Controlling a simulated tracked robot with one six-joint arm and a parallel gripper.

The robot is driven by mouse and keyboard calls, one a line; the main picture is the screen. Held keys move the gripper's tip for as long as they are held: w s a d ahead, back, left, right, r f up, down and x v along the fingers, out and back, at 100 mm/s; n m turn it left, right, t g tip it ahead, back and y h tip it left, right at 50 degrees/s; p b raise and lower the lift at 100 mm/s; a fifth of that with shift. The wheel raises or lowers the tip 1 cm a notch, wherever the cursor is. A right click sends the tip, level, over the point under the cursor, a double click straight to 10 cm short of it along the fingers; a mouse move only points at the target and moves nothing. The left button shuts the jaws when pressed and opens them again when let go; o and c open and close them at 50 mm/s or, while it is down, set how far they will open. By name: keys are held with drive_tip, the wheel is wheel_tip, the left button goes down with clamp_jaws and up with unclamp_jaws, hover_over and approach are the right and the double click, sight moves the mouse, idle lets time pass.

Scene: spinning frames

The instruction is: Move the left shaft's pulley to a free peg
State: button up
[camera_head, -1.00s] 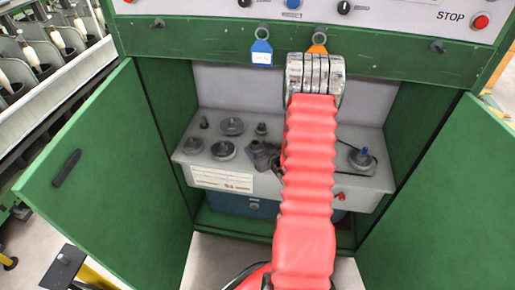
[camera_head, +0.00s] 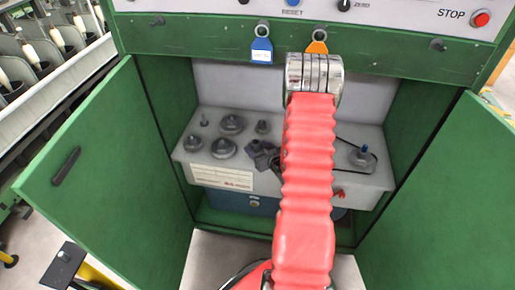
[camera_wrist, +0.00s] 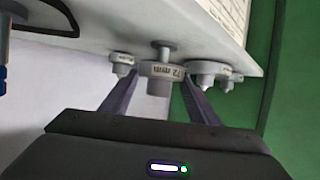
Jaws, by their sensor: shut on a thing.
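My gripper (camera_wrist: 155,103) is shut on a grey pulley marked 72 mm (camera_wrist: 158,72), with one finger on each side of its rim. The wrist view appears upside down, so the shelf is at the top. Whether the pulley touches the shelf or a peg I cannot tell. In the head view my red arm hides most of the gripper and the held pulley. Other grey pulleys (camera_head: 223,148) and (camera_head: 231,123) stand on the left of the shelf. A shaft with a blue top (camera_head: 364,150) stands at the right.
The grey shelf (camera_head: 222,176) lies inside a green cabinet with open doors (camera_head: 105,170) and (camera_head: 430,190) at both sides. A black belt (camera_head: 350,142) runs near the right shaft. A blue tag (camera_head: 262,50) and an orange tag (camera_head: 317,48) hang above.

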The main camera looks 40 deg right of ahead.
drive_tip(key=shift+f, duration=1)
idle(0.3)
drive_tip(key=o, duration=1.8)
drive_tip(key=shift+o, duration=0.2)
drive_tip(key=shift+r, duration=5)
